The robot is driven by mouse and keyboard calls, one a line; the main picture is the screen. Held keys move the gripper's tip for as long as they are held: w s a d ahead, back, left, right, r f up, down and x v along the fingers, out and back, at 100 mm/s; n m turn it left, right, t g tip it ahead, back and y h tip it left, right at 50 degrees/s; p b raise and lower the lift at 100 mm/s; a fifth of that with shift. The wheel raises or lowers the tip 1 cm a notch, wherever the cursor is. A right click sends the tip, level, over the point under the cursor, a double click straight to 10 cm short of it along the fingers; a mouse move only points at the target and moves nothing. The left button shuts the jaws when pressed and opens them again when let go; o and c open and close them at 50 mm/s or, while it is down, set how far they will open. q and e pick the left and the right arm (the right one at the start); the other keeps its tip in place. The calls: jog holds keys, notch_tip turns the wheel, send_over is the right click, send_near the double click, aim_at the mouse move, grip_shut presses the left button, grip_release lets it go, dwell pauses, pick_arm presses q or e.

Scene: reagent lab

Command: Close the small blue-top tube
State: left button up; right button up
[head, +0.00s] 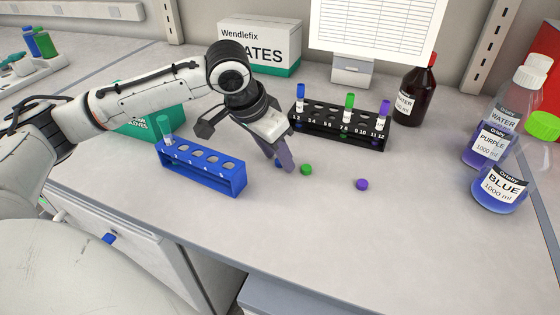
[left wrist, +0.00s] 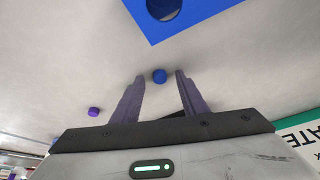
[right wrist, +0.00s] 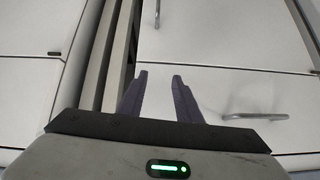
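A small blue cap (left wrist: 159,76) lies on the bench between the tips of my left gripper's fingers, with a gap on each side in the left wrist view. In the head view the fingers mostly hide this cap. My left gripper (head: 284,165) is open and points down at the bench in front of the black rack. The small tube with a blue upper part (head: 300,92) and white label stands upright at the left end of the black rack (head: 338,135). My right gripper (right wrist: 160,75) is open and empty, facing white cabinet fronts, out of the head view.
A green cap (head: 306,169) and a purple cap (head: 362,184) lie on the bench. A blue rack (head: 215,181) with a green-top tube (head: 165,126) stands left. Green (head: 349,102) and purple (head: 383,110) tubes share the black rack. Bottles stand right; the front bench is clear.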

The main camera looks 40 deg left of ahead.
aim_at(277, 162)
pick_arm(q)
grip_shut()
dwell(0.4)
notch_tip(277, 162, up, 10)
jog(key=p, duration=0.1)
dwell(0.4)
